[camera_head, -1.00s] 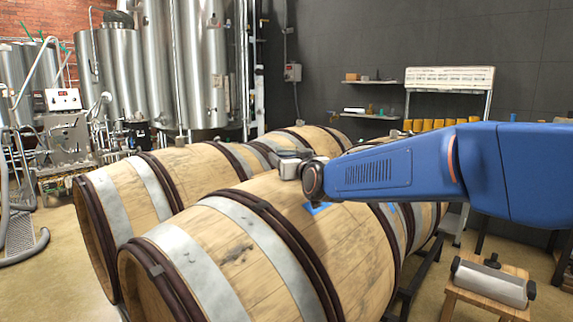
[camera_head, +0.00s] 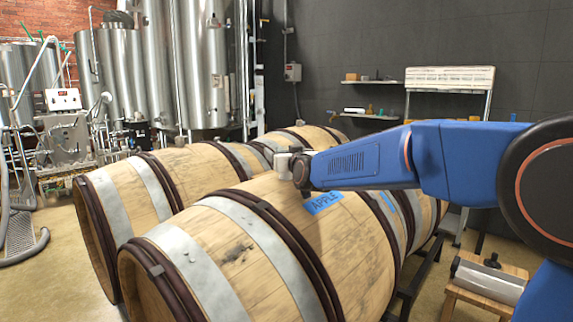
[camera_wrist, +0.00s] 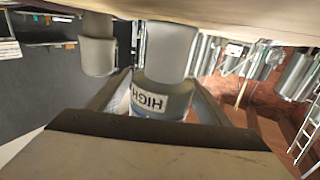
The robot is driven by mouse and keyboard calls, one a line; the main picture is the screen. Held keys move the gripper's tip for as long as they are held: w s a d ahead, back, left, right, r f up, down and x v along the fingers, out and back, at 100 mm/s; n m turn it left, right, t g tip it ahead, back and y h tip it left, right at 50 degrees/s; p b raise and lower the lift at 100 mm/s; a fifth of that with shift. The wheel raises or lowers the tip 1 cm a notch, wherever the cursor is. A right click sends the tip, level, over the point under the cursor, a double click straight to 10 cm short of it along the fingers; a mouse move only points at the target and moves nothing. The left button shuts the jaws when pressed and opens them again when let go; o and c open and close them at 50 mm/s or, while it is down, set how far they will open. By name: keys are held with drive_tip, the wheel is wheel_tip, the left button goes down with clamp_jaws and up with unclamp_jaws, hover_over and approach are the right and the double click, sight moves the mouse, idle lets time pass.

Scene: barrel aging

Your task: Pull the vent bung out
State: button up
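My gripper (camera_head: 289,163) is at the end of the blue arm, close above the top of the front barrel (camera_head: 225,245), beside a blue tape marked APPLE (camera_head: 323,202). In the wrist view, which is upside down, its two fingers (camera_wrist: 158,88) stand apart on either side of a grey cylindrical shape with a label reading HIGH (camera_wrist: 150,103). I cannot tell whether that shape is between the fingers or behind them. I cannot make out the vent bung for certain in either view; the gripper covers that part of the barrel top.
More barrels (camera_head: 196,170) lie behind the front one. Steel tanks (camera_head: 195,65) stand at the back left. A small wooden stool (camera_head: 484,287) with a grey cylindrical item on it is at the front right. Shelves (camera_head: 372,116) hang on the dark wall. Open air lies above the barrels.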

drive_tip(key=c, duration=1.5)
drive_tip(key=shift+r, duration=0.7)
wheel_tip(320, 180, up, 11)
idle(1.7)
drive_tip(key=shift+f, duration=0.1)
